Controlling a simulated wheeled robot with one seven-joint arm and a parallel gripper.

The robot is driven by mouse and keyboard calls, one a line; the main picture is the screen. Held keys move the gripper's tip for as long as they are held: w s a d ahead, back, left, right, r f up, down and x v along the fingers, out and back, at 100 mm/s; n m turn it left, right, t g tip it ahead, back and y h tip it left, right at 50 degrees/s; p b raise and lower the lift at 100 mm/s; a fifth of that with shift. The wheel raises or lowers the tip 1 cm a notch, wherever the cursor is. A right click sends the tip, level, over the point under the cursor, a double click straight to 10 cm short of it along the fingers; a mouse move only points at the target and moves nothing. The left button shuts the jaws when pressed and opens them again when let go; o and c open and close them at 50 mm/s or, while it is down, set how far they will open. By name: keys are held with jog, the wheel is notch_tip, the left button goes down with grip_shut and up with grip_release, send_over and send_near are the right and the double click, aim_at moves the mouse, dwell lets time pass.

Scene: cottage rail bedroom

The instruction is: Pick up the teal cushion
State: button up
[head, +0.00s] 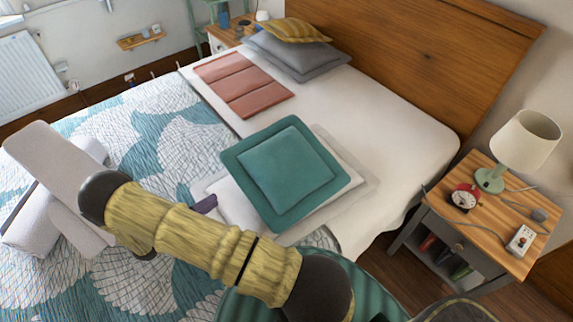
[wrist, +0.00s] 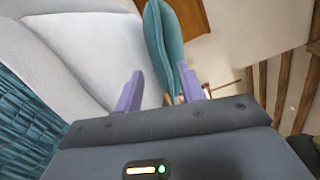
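The teal cushion (head: 285,172) is square with a darker teal border and lies on a white pillow (head: 215,195) near the middle of the bed. The cushion (wrist: 163,45) is seen there nearly edge-on, reaching down between the fingers, closer to the right one. A pale gap shows beside the left finger. I cannot tell whether the right finger touches it.
Grey pillows (head: 290,55) and a striped yellow cushion (head: 298,30) lie against the wooden headboard (head: 420,55). A folded pink cloth (head: 243,84) lies on the bed. A nightstand (head: 485,235) at right holds a lamp (head: 525,140) and a red clock (head: 464,197).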

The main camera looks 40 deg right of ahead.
aim_at(241, 183)
jog(key=d+p, duration=0.1)
jog(key=d, duration=0.5)
jog(key=shift+d, duration=0.1)
jog(key=shift+d+p, duration=0.1)
jog(key=shift+p, duration=0.2)
jog(key=shift+d+r, duration=0.15)
jog(key=shift+d, duration=0.1)
jog(key=d, duration=0.1)
jog(key=d+p, duration=0.2)
jog(key=shift+s+d+r, duration=0.15)
jog(key=shift+s+d, duration=0.1)
jog(key=shift+d, duration=0.55)
jog(key=shift+c, duration=0.5)
grip_shut()
